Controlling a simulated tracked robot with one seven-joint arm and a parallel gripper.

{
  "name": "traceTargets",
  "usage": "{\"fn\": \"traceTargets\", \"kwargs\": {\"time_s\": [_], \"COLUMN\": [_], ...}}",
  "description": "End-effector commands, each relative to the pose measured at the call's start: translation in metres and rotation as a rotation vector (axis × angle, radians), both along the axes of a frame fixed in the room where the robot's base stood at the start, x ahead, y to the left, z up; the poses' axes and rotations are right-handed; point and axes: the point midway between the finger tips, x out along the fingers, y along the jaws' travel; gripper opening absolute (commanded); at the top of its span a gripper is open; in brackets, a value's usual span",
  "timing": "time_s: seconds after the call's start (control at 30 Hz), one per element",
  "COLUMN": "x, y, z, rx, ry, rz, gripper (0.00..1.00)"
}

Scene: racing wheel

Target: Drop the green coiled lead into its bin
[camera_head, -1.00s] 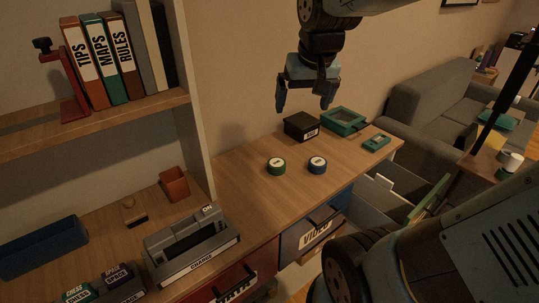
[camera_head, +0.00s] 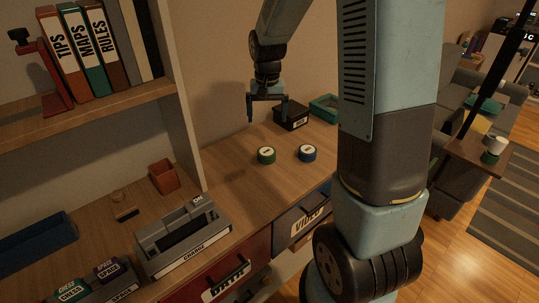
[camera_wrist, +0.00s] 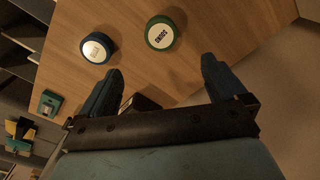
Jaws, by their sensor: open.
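The green coiled lead (camera_head: 266,156) is a small round coil with a white label, lying flat on the wooden desk. It also shows near the top of the wrist view (camera_wrist: 151,40), where its label seems to read SOUND. My gripper (camera_head: 267,114) points down above the desk, behind the green coil in the head view. Its jaws are open and empty, and it does not touch the coil. A red drawer (camera_head: 258,255) marked DATA and a blue drawer (camera_head: 290,222) marked VIDEO are in the desk front. No bin labelled for the green coil can be made out.
A blue coil (camera_head: 307,154) lies right of the green one. A black labelled box (camera_head: 291,117) and a teal tray (camera_head: 323,108) stand behind. A grey CHARGE dock (camera_head: 184,240) is at the front left. A shelf with binders is at the upper left. My arm hides the desk's right end.

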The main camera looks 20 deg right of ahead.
Motion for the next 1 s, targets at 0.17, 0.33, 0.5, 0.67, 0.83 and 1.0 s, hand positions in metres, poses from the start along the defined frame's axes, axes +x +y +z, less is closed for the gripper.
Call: {"fn": "traceTargets", "kwargs": {"time_s": [0.17, 0.33, 0.5, 0.67, 0.83, 1.0], "x": [0.01, 0.012, 0.011, 0.011, 0.011, 0.011], "y": [0.0, 0.0, 0.0, 0.0, 0.0, 0.0], "z": [-0.019, -0.034, -0.063, -0.089, -0.105, -0.113], "rx": [0.001, 0.001, 0.0, 0.001, 0.001, 0.001], "ry": [0.024, 0.032, 0.034, 0.033, 0.03, 0.03], "rz": [-0.013, -0.017, -0.017, -0.017, -0.018, -0.018], "gripper": [0.98, 0.98, 0.98, 0.98, 0.98, 0.98]}}
